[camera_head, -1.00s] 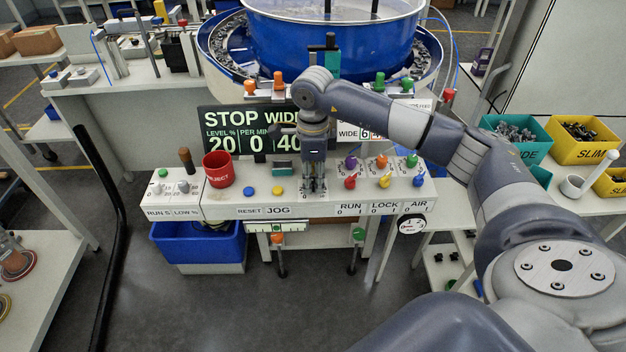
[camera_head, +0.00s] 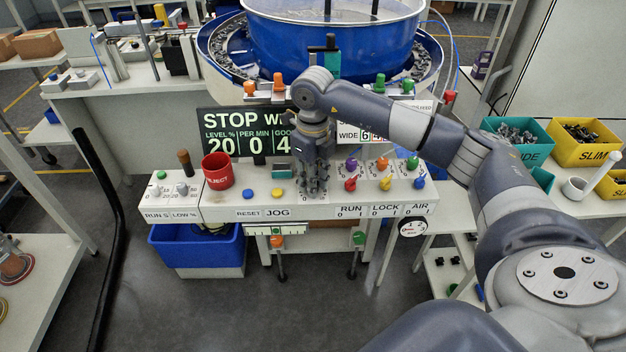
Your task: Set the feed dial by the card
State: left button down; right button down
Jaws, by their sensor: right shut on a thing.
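My right gripper (camera_head: 313,190) points down at the front panel (camera_head: 233,202), between the yellow button and the colored knobs. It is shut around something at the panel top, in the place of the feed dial. The gripper hides the dial, so its pointer and scale cannot be read. A white card (camera_head: 352,134) reading WIDE and a 6, partly covered by my arm, stands behind the gripper on the right. The dark display (camera_head: 235,133) reads STOP, LEVEL 20, PER MIN 0; its right side is hidden by my wrist. My left gripper is not in view.
The red REJECT cup (camera_head: 218,172) stands left of the gripper. Purple, orange and green knobs, with red, yellow and blue ones (camera_head: 419,182) in front, stand close on the right. The blue bowl (camera_head: 335,40) is behind. A blue bin (camera_head: 198,250) sits below the panel's left.

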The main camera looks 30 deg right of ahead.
jog(key=shift+m, duration=0.3)
jog(key=c, duration=1.4)
grip_release()
jog(key=shift+o, duration=0.2)
notch_tip(320, 180, up, 12)
